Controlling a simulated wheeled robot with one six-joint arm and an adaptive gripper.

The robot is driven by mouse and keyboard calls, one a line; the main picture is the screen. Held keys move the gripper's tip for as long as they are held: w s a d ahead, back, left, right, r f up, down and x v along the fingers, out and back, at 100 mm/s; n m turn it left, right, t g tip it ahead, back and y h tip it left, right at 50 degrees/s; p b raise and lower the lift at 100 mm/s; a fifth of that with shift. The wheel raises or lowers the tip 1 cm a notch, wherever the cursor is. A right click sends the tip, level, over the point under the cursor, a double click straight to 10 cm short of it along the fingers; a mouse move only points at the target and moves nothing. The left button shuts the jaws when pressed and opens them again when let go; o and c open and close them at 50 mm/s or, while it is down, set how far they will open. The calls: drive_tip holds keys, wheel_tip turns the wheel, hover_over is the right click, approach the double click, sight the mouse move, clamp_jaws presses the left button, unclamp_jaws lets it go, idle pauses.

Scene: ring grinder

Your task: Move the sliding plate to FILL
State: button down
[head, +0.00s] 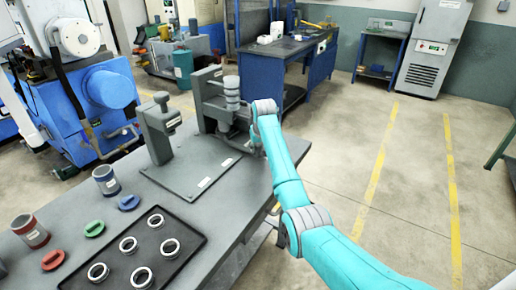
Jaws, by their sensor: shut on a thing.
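The ring grinder stands on the grey workbench, with a grey base plate (200,178) that carries small white labels too small to read. A tall grey post (207,92) rises at its far end, and a shorter grey block (157,132) stands at its left. What seems to be the sliding plate (217,113) is a small dark part by the tall post, largely hidden. My teal arm reaches in from the lower right. My gripper (241,138) is small and partly hidden beside the tall post, shut on what seems to be the sliding plate.
A black tray (191,239) with several metal rings lies at the bench's front. Red and blue-marked cups (30,231) and (106,180) and red and green pieces (94,229) lie beside it. The floor (410,190) on the right is clear.

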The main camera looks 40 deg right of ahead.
drive_tip(key=shift+d+r, duration=0.25)
drive_tip(key=shift+d, duration=0.05)
drive_tip(key=c, duration=0.8)
unclamp_jaws()
drive_tip(key=shift+w+f, duration=0.1)
drive_tip(key=v, duration=1.2)
drive_tip(key=shift+a+f, duration=0.1)
